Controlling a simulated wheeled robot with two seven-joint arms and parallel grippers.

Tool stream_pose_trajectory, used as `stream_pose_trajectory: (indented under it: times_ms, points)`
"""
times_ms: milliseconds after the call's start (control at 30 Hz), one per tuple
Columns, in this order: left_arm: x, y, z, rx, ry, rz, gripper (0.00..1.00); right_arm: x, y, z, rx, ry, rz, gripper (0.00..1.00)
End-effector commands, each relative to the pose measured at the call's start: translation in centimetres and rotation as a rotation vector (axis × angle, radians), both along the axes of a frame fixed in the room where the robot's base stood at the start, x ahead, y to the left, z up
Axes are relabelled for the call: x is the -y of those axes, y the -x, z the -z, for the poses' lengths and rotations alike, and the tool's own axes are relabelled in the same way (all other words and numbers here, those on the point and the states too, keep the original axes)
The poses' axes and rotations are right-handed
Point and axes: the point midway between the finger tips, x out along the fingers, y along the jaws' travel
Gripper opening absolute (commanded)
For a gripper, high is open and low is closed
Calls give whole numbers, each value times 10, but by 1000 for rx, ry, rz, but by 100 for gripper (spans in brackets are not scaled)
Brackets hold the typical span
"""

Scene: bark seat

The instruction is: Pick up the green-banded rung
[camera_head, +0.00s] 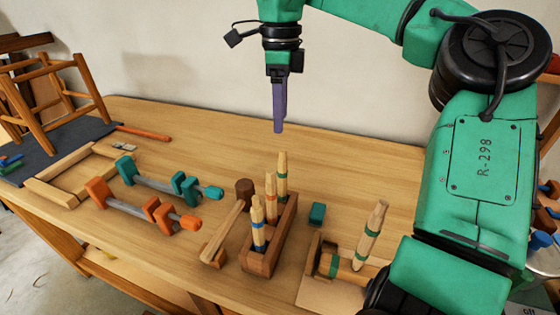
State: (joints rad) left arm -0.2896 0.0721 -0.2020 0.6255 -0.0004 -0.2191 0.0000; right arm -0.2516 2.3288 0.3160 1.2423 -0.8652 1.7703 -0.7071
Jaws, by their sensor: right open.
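A pale wooden rung with a green band (283,178) stands upright at the far end of a brown wooden rack (286,227). In the same rack stand an orange-banded rung (271,190) and, nearest, a blue-banded rung (258,222). My right gripper (278,128) points straight down above the rack, apart from the green-banded rung and a little above its top in the picture. Its jaws are open and empty; seen edge-on, the gap hardly shows. My left gripper is not in view.
Another pale rung with a green band (371,232) leans in a wooden fixture (309,272) at the right. A mallet (228,225) lies left of the rack, and a small green block (317,213) right of it. Orange (97,192) and teal clamps (125,168) lie left.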

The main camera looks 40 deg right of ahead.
Motion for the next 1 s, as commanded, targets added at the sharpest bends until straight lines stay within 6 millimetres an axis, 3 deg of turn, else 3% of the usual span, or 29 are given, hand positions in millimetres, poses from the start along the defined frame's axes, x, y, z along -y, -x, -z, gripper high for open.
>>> stream_pose_trajectory:
  times_ms: [333, 700, 933, 967, 1000]
  points:
    - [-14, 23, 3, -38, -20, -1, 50, -1, 2, 78, -3, -3, -1, 63]
    - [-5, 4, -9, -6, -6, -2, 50, -1, 6, 136, -2, -2, -1, 63]
    - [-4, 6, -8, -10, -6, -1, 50, -1, 6, 143, 1, -1, 0, 63]
    - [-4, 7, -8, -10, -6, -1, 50, -1, 6, 143, 1, -1, 0, 59]
    - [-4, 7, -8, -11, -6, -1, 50, -1, 5, 143, 1, -1, 0, 44]
